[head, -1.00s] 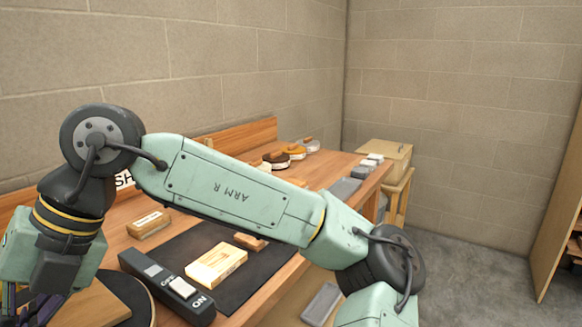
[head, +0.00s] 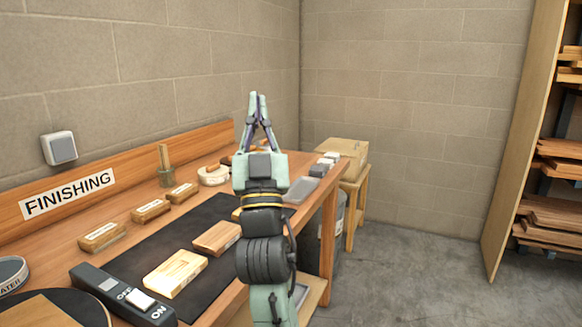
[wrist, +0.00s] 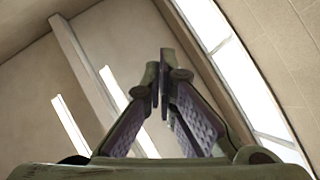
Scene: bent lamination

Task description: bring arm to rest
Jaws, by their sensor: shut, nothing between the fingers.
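My gripper (head: 257,98) points straight up in the head view, above the right part of the finishing bench (head: 318,205). Its fingers are shut, tips together, with nothing between them. In the wrist view my gripper (wrist: 159,62) also shows its two fingertips meeting, with the ceiling and bright window strips behind. My arm stands upright in front of the bench and hides part of its far end. No object touches the fingers.
On the bench lie a black mat (head: 222,262), a pale wood block (head: 175,273), a browner block (head: 217,238) and a switch box (head: 122,296). A wooden box (head: 343,155) stands beyond. A wood rack (head: 545,150) is at right; the floor (head: 410,270) between is clear.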

